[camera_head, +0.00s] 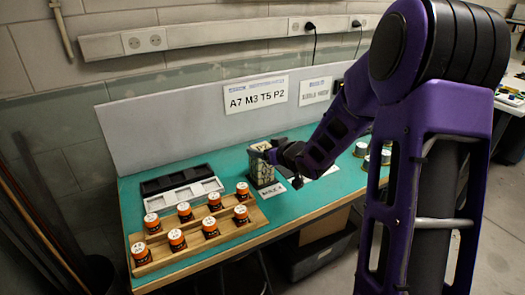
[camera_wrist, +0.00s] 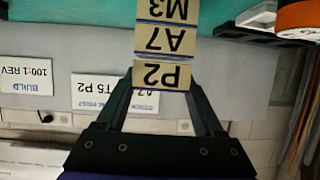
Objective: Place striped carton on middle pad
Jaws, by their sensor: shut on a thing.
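I cannot make out a striped carton or a middle pad by those names. In the wrist view, a tan piece marked P2 (camera_wrist: 160,75) with a blue edge sits between the fingertips of my gripper (camera_wrist: 162,82), which is shut on it. Two similar tan pieces, A7 (camera_wrist: 165,40) and M3 (camera_wrist: 167,10), lie in line beyond it.
The teal bench (camera_head: 235,165) carries a wooden rack (camera_head: 195,250) of orange-and-black canisters, a black tray (camera_head: 176,179) and a white tray (camera_head: 184,195) on the left. A grey panel with a sign (camera_head: 256,95) rises behind.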

